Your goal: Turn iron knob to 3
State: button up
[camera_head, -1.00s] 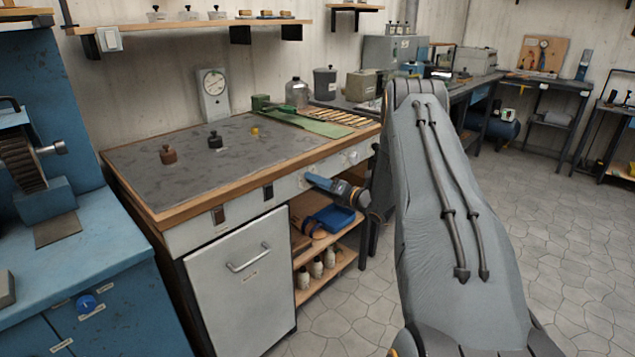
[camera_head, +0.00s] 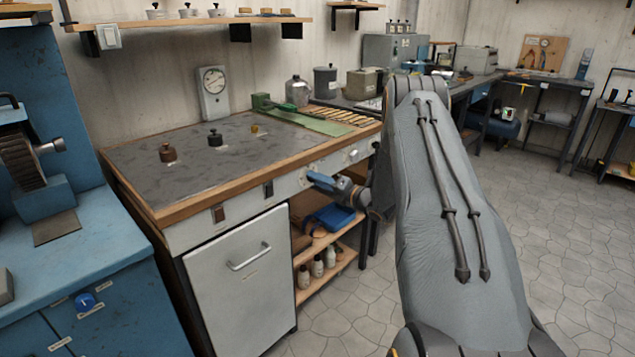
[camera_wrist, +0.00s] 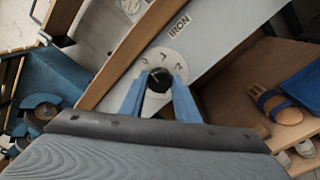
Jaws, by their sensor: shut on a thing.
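The iron knob (camera_wrist: 160,79) is a round black knob on a pale dial marked with digits. The knob's pointer is too small to read against the digits. In the head view my gripper (camera_head: 318,181) is at the front panel (camera_head: 236,206) of the bench, below its wooden edge, and the knob is hidden there.
The bench top (camera_head: 120,160) carries weights and a green tool. Below are a white cabinet door (camera_head: 262,287) and an open shelf with a blue tray (camera_head: 334,217) and several bottles. A blue machine (camera_head: 90,235) stands at left. The floor at right is clear.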

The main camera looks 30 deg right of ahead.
jog(key=m+h, duration=0.1)
jog(key=m, duration=1.4)
jog(key=m+b, duration=0.1)
jog(key=m, duration=1.5)
jog(key=shift+s+a+t+h, duration=0.1)
jog(key=shift+t+h, duration=0.2)
jog(key=shift+h, duration=0.1)
jog(key=shift+f+m, duration=0.1)
jog(key=shift+m, duration=0.2)
jog(key=o, duration=1)
jog(key=shift+o, duration=0.2)
